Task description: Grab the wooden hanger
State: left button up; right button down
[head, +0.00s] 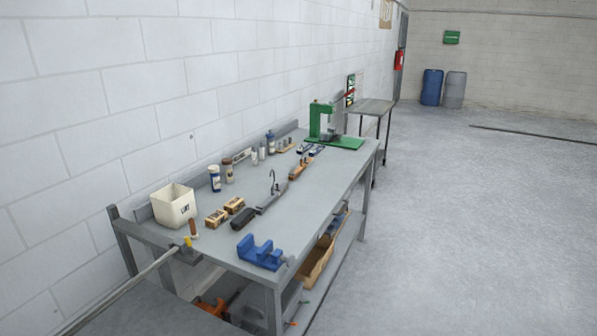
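I cannot make out a wooden hanger for certain. A thin dark hook (272,178) stands up at the middle of the grey workbench (325,190), beside a long dark grey item (270,199). I cannot tell whether this hook belongs to a hanger. A slim brown item (298,170) lies just beyond it; its shape is too small to tell. Neither of my grippers is in view.
A white box (173,206), small wooden blocks (216,217), a blue vise (260,252), bottles (215,178) and a green press (322,122) stand on the bench. A block wall runs behind it. The floor (470,230) at right is clear.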

aim_at(292, 177)
jog(key=i+l+z, duration=0.35)
jog(key=i, duration=0.2)
jog(key=i+l+z, duration=0.3)
jog(key=i, duration=0.3)
jog(key=i+z, duration=0.35)
jog(key=i, duration=0.2)
jog(key=i+u, duration=0.3)
jog(key=i, duration=0.15)
jog(key=i+l+u, duration=0.25)
jog(key=i, duration=0.15)
jog(key=i+l+u, duration=0.3)
jog(key=i, duration=0.15)
jog(key=i+l+u, duration=0.1)
jog(key=u, duration=0.35)
jog(key=i+l+u, duration=0.25)
jog(key=u, duration=0.15)
jog(key=i+l+u, duration=0.15)
jog(key=u, duration=0.3)
